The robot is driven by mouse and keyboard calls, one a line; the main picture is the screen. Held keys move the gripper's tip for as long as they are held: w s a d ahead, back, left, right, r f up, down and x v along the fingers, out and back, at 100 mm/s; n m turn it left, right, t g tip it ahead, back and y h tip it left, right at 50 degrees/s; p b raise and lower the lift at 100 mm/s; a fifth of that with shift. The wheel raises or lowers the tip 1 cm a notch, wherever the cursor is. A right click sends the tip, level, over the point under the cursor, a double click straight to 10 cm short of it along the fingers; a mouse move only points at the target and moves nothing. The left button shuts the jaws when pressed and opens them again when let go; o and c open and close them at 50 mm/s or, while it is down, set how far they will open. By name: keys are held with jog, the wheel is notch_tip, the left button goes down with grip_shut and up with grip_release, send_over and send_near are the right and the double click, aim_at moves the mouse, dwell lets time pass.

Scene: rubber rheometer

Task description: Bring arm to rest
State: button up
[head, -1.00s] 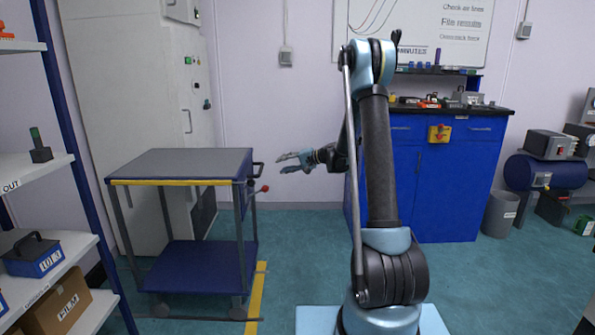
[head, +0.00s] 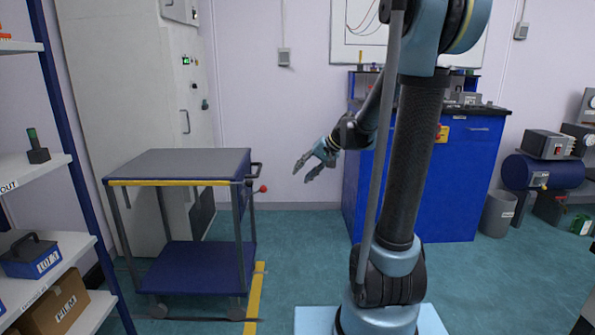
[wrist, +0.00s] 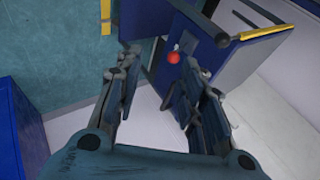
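My gripper (head: 308,170) hangs in free air in the head view, to the right of the blue cart and in front of the pale wall. Its fingers point down and to the left. In the wrist view, my gripper (wrist: 160,95) shows its two fingers apart with nothing between them. My arm rises from its base at the right of centre and bends over at the top, partly out of the picture.
A blue cart (head: 180,165) with a red-knobbed handle stands to the left; it also shows in the wrist view (wrist: 205,45). A blue cabinet (head: 462,185) stands behind my arm. Shelves (head: 40,170) line the left edge. Floor between cart and arm is clear.

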jog(key=s+d+f+h, duration=0.2)
jog(key=s+d, duration=0.3)
jog(key=s, duration=0.5)
jog(key=s+d+f+g+h, duration=0.1)
jog(key=s+d+f+h, duration=0.2)
jog(key=s, duration=0.7)
jog(key=s+d+f+n+h, duration=0.1)
jog(key=s+d+f+h, duration=0.1)
jog(key=s+d+f, duration=0.3)
jog(key=s+d, duration=0.3)
jog(key=s, duration=0.2)
jog(key=shift+s+d+f+h, duration=0.15)
jog(key=shift+s+f+h, duration=0.05)
jog(key=shift+s+h, duration=0.1)
jog(key=shift+w, duration=0.1)
jog(key=shift+w+f, duration=0.2)
jog(key=shift+w, duration=0.25)
